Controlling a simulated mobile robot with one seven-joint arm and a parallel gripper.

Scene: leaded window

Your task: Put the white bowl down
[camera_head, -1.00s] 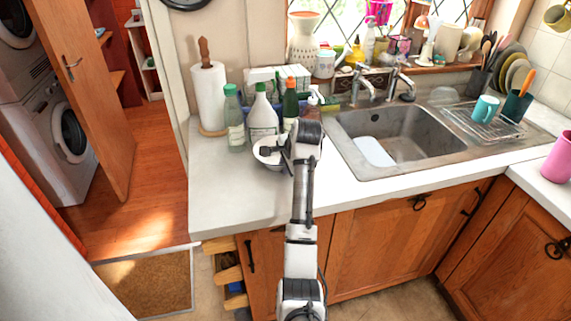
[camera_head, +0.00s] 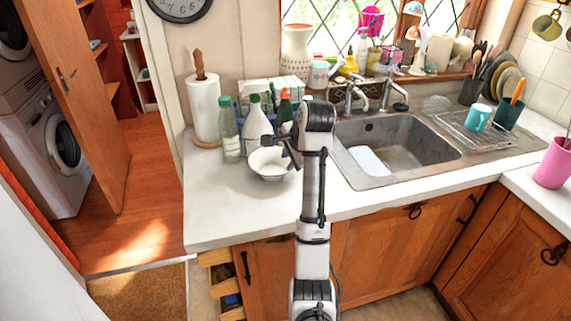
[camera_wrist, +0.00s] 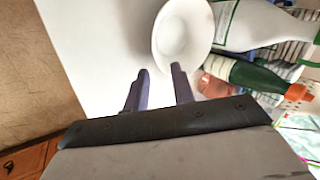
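The white bowl (camera_head: 268,165) stands upright on the white counter, in front of the bottles. It also shows in the wrist view (camera_wrist: 180,38), just beyond my fingertips. My gripper (camera_wrist: 160,70) has its two dark fingers apart, with no object clearly held between them. The right fingertip is close to the bowl's rim; I cannot tell whether it touches. In the head view my gripper (camera_head: 289,148) is at the bowl's right side, partly hidden by my wrist.
A clear green-capped bottle (camera_head: 230,138), a white bottle (camera_head: 256,122) and a dark green bottle stand close behind the bowl. A paper towel roll (camera_head: 205,108) is at the back left. The sink (camera_head: 400,140) lies to the right. The front left counter (camera_head: 220,205) is clear.

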